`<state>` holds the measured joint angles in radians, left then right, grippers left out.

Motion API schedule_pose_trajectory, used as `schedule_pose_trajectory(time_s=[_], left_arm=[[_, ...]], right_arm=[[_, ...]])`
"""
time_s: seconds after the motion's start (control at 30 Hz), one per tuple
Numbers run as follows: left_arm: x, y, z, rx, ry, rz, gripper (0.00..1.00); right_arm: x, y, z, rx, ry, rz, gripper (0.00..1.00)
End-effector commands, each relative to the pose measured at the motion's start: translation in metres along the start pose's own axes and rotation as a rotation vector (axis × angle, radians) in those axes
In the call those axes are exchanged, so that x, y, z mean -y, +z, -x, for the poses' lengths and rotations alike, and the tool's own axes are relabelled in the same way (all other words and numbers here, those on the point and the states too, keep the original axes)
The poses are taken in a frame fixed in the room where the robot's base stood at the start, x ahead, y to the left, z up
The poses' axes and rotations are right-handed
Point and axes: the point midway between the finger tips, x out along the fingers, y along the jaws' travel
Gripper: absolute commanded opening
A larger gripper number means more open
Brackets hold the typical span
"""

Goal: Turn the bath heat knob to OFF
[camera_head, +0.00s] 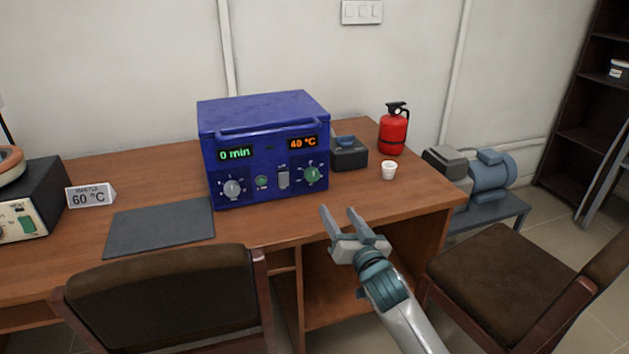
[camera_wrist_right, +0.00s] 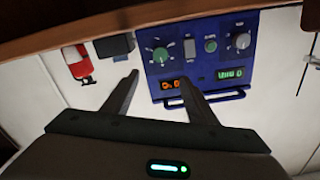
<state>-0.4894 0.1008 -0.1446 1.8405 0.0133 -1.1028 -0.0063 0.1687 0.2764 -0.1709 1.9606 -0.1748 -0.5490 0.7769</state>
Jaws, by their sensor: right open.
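The blue bath unit (camera_head: 265,150) stands on the wooden desk. Its green knob (camera_head: 312,175) is at the right of the front panel, below the orange "40 °C" display (camera_head: 303,143); it seems to be the heat knob, its pointer too small to read. A grey knob (camera_head: 232,189) is at the left, below the green "0 min" display (camera_head: 235,153). My right gripper (camera_head: 340,212) is open and empty, in front of and below the panel's right side, apart from the knob. The wrist view shows the green knob (camera_wrist_right: 160,54) upside down, beyond the open fingers (camera_wrist_right: 160,95). My left gripper is not in view.
A white cup (camera_head: 389,170), a small dark box (camera_head: 349,154) and a red extinguisher (camera_head: 393,130) stand right of the unit. Chairs (camera_head: 165,300) (camera_head: 515,285) stand in front.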

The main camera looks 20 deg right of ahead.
Motion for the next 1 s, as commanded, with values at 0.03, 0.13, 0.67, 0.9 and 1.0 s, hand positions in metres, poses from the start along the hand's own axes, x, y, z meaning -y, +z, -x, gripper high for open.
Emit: schedule_pose_trajectory(time_s=[0.03, 0.13, 0.67, 0.9, 1.0], left_arm=[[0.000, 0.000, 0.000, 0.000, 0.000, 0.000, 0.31], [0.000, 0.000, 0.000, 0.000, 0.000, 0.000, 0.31], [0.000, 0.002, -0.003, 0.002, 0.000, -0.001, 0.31], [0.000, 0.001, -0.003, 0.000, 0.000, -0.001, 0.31], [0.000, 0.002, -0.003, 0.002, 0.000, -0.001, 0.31]], right_arm=[[0.000, 0.000, 0.000, 0.000, 0.000, 0.000, 0.53], [0.000, 0.001, -0.002, 0.001, 0.000, 0.000, 0.53], [0.000, 0.000, -0.067, 0.000, 0.000, 0.000, 0.53], [0.000, 0.001, -0.109, 0.001, 0.001, 0.001, 0.53], [0.000, 0.000, -0.126, 0.000, 0.000, 0.000, 0.53]])
